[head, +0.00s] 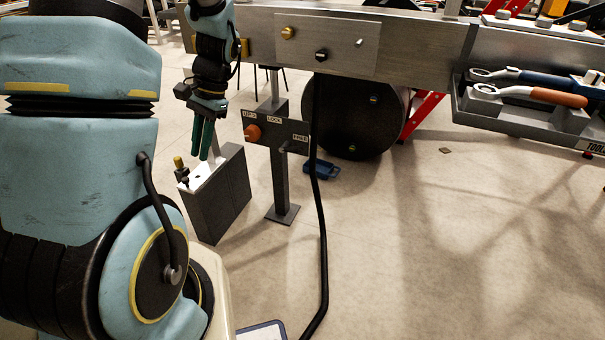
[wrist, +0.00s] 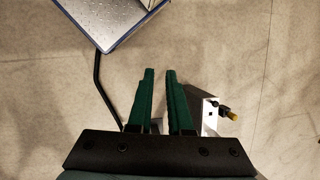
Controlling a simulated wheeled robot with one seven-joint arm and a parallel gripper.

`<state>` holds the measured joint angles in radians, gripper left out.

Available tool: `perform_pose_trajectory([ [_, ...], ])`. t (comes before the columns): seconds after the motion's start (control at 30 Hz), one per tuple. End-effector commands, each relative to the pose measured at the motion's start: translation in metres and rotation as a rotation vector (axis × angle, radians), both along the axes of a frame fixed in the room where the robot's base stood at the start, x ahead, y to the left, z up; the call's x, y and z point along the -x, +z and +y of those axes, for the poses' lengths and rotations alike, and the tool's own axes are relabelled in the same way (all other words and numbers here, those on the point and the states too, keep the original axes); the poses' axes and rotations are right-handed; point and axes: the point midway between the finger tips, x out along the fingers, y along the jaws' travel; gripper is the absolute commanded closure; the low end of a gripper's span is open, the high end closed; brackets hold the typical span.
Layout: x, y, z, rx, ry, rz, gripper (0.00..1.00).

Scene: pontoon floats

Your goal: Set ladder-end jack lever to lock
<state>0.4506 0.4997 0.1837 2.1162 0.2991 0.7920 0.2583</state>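The jack (head: 281,175) is a dark grey post on a square foot plate, under the long metal beam. Its dark head plate (head: 270,134) carries the labels LOCK and FREE and one more label too small to read surely. Which way the lever points is hard to tell. My gripper (head: 203,156) points down to the left of the orange knob, apart from it. In the wrist view, its green fingers (wrist: 160,72) stand slightly apart with nothing between them.
A dark box with a white top (head: 213,180) and brass-tipped fitting stands below my gripper. A black hose (head: 320,220) hangs right of the jack. A dark drum (head: 355,115) is behind. A tool tray (head: 520,105) is at right. Floor at lower right is clear.

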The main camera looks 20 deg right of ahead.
Motion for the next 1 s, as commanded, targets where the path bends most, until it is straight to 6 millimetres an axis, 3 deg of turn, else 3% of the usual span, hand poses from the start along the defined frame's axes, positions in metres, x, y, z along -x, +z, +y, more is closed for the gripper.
perform_pose_trajectory([
  [0.03, -0.010, -0.029, -0.004, -0.049, -0.065, 0.034, 0.89],
  [0.1, -0.023, -0.051, -0.007, -0.121, -0.153, 0.080, 0.97],
  [0.37, -0.073, -0.122, -0.029, -0.427, -0.466, 0.234, 1.00],
  [0.57, -0.109, -0.169, -0.063, -0.706, -0.678, 0.329, 1.00],
  [0.8, -0.138, -0.218, -0.136, -1.084, -0.890, 0.397, 1.00],
  [1.0, -0.136, -0.257, -0.218, -1.424, -1.012, 0.403, 1.00],
])
